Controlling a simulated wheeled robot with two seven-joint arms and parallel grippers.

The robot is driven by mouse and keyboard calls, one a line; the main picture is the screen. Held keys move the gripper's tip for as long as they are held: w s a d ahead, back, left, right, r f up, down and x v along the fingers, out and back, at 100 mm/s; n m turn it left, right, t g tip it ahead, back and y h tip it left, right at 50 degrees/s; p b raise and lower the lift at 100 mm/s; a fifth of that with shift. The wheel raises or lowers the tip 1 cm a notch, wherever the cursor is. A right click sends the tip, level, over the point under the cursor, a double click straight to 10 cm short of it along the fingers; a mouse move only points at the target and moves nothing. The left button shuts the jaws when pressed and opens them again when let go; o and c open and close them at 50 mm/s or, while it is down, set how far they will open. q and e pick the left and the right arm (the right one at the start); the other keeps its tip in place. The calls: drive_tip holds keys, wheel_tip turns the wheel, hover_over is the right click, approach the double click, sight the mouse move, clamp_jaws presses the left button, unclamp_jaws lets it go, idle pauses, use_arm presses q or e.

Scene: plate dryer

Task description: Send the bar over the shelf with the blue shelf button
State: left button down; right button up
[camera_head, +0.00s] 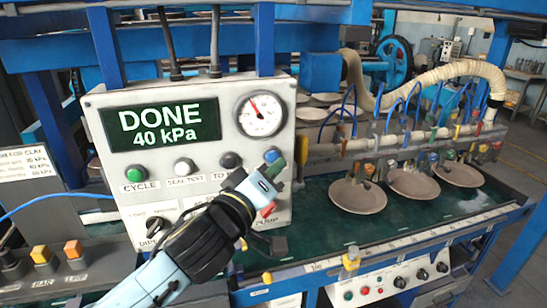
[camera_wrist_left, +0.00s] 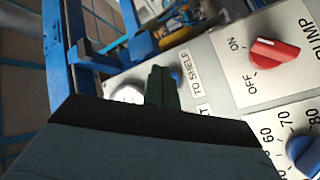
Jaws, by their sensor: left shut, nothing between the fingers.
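The blue shelf button (camera_head: 271,155) is at the right end of the button row on the grey control panel (camera_head: 215,195). In the left wrist view the blue button (camera_wrist_left: 176,76) shows beside a "TO SHELF" label. My left gripper (camera_head: 274,168) is shut and empty, with its tips right at the blue button; in the left wrist view its dark fingers (camera_wrist_left: 161,86) partly cover that area. I cannot tell whether they touch the button. The bar (camera_head: 400,140) with blue hoses and suction cups is at the right, above several round plates (camera_head: 414,185). My right gripper is not in view.
The panel display (camera_head: 163,122) reads "DONE 40 kPa", next to a dial gauge (camera_head: 260,115). Green (camera_head: 134,175), white (camera_head: 184,166) and black (camera_head: 230,160) buttons sit left of the blue one. A red pump knob (camera_wrist_left: 274,52) is close to the gripper.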

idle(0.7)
use_arm(q)
drive_tip(key=shift+w+a, duration=0.15)
drive_tip(key=shift+w, duration=0.25)
